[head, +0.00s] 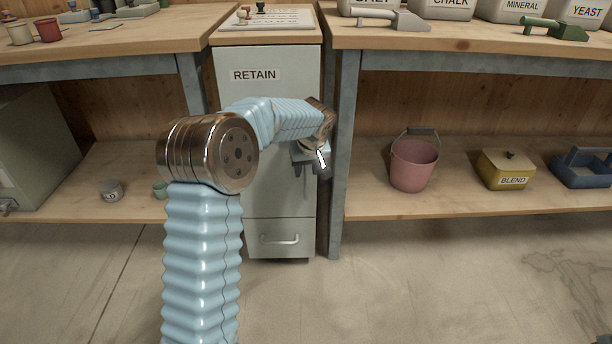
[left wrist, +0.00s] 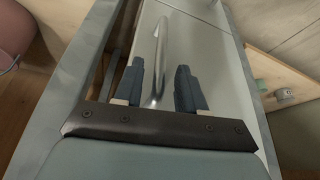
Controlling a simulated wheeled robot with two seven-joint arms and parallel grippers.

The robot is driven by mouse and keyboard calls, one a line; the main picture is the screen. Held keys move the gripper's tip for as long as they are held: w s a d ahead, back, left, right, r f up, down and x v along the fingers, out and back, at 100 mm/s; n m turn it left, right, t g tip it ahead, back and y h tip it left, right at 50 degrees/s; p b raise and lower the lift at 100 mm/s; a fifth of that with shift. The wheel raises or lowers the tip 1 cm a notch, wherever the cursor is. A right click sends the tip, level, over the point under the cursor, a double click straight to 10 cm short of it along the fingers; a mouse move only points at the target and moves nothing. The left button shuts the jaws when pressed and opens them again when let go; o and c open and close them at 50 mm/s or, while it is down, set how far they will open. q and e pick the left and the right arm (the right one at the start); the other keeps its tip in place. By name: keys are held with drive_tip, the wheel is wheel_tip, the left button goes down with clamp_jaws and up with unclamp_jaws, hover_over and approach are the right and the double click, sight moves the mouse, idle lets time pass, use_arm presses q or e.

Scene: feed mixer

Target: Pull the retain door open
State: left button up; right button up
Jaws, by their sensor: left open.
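The retain door (head: 265,110) is the tall pale grey-green front of a narrow cabinet, with a RETAIN label near its top. It looks shut. In the left wrist view the door (left wrist: 205,45) carries a curved metal bar handle (left wrist: 160,50). My left gripper (head: 318,160) is at the right side of the door, at handle height, and hides most of the handle in the head view. In the left wrist view my left gripper (left wrist: 162,85) is open, with the handle between its two dark fingers and not clamped. My right gripper is not in view.
A drawer (head: 280,238) with its own handle sits below the door. Bench legs (head: 342,160) stand close on both sides. A pink bucket (head: 413,165) and a yellow BLEND box (head: 503,170) stand on the right lower shelf. The floor in front is clear.

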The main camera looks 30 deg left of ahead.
use_arm(q)
drive_tip(key=shift+x, duration=1.5)
clamp_jaws()
